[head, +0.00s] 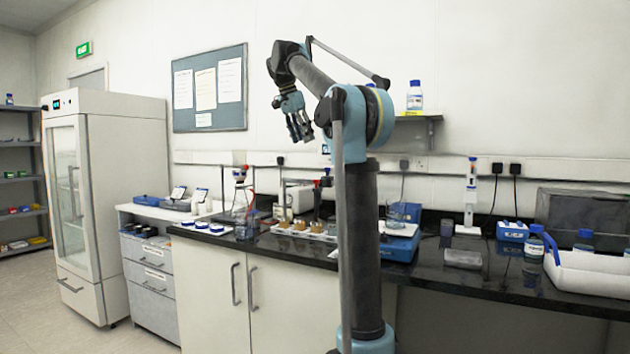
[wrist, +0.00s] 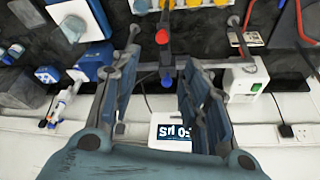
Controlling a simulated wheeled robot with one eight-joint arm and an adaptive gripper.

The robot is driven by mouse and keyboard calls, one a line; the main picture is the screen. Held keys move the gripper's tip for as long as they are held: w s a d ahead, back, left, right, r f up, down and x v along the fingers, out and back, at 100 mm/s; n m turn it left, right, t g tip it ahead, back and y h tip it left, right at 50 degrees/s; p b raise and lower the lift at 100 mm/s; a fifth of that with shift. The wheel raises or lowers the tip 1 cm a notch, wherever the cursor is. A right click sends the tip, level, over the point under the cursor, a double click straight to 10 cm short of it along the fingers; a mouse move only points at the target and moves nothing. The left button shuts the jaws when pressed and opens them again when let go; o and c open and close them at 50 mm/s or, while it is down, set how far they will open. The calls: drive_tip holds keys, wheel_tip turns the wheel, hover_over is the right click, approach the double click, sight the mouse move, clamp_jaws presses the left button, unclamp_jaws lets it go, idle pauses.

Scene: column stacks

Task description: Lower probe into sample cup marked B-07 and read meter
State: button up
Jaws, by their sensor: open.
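My gripper (head: 299,128) is open and empty, raised well above the bench. Its fingers (wrist: 160,85) frame the wrist view, which looks down on the bench and wall. A white tray of sample cups with amber contents (head: 300,229) stands on the black bench below; amber cups also show at the top of the wrist view (wrist: 193,3). No B-07 marking is legible. A white meter with a dark display (wrist: 172,131) shows between the fingers, its figures only partly readable beside "µS". A stand with red and blue parts (head: 326,182) is behind the tray; I cannot tell which part is the probe.
A beige instrument (head: 300,198) stands behind the cups. A blue-and-white device (head: 399,243) stands right of my arm. A white caddy with bottles (head: 590,270) is at far right. The air around my gripper is clear.

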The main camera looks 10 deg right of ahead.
drive_tip(key=x, duration=1.7)
drive_tip(key=shift+w, duration=0.2)
drive_tip(key=shift+r, duration=0.1)
clamp_jaws()
